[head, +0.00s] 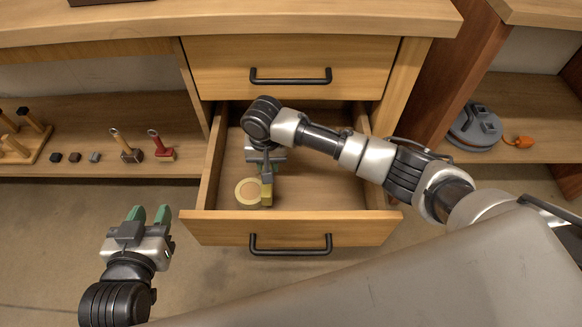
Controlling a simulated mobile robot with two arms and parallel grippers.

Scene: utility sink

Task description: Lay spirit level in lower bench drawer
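The lower bench drawer (290,228) is pulled open below the closed upper drawer. My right arm reaches into it from the right, with the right gripper (266,166) pointing down inside. A narrow yellow bar (267,194), which looks like the spirit level seen nearly end-on, is at the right gripper's fingers. I cannot tell whether the fingers are closed on it or whether it touches the drawer floor. My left gripper (149,215) has green fingertips spread apart, empty, in front of the bench left of the drawer.
A yellow ring-shaped roll (248,191) lies in the drawer beside the bar. The drawer's right half looks clear. Small tools, including a red-handled one (160,147), and blocks stand on the left shelf. A grey round device (474,129) and an orange item (519,141) sit on the right shelf.

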